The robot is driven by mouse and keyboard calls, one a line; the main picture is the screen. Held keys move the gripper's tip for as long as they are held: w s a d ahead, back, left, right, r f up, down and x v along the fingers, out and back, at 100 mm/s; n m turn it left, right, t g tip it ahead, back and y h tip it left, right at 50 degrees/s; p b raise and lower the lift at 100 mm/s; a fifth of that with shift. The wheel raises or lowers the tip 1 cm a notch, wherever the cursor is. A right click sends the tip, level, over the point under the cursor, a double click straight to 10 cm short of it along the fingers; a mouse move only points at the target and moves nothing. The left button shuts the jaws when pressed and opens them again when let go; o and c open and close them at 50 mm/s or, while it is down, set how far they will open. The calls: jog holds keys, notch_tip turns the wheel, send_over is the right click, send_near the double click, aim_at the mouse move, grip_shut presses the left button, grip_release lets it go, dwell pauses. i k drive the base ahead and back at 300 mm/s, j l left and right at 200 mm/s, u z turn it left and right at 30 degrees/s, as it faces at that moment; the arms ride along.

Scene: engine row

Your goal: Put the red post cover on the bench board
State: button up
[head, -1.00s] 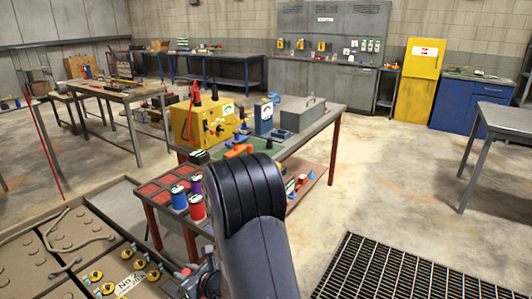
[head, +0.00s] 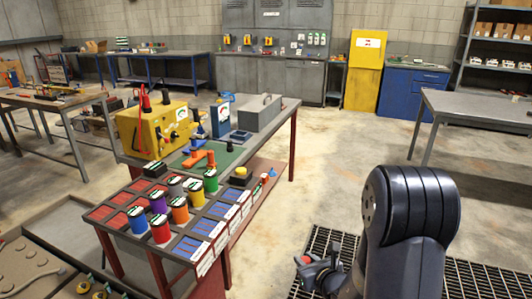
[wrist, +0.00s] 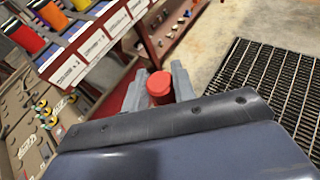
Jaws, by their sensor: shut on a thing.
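My gripper (head: 318,270) is low at the right of the bench, over the floor grating. It is shut on the red post cover (wrist: 159,86), a small round red cap between the two grey fingers in the wrist view. A bit of red also shows at the gripper in the head view. On the bench lies a flat green board (head: 222,158), which I take to be the bench board. The gripper is well apart from the board, nearer to me.
Several coloured cans (head: 160,230) stand on the near end of the bench among red and blue trays. A yellow machine (head: 155,128) and a grey box (head: 260,112) stand further back. A floor grating (head: 470,275) lies at right.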

aim_at(222, 158)
jog(key=i+z, duration=0.1)
jog(key=z, duration=0.35)
jog(key=i+z, duration=0.1)
jog(key=z, duration=0.35)
jog(key=i+z, duration=0.1)
jog(key=z, duration=0.35)
jog(key=i+j, duration=1.15)
jog(key=i+j+u, duration=0.1)
jog(key=i, duration=0.5)
jog(key=i+j+u, duration=0.15)
jog(key=i, duration=0.5)
jog(key=u, duration=1.5)
jog(key=j+u, duration=0.1)
jog(key=u, duration=0.3)
jog(key=j+u, duration=0.1)
jog(key=u, duration=0.25)
jog(key=i+u, duration=0.1)
jog(key=u, duration=0.3)
jog(key=i+j, duration=0.2)
jog(key=j, duration=0.1)
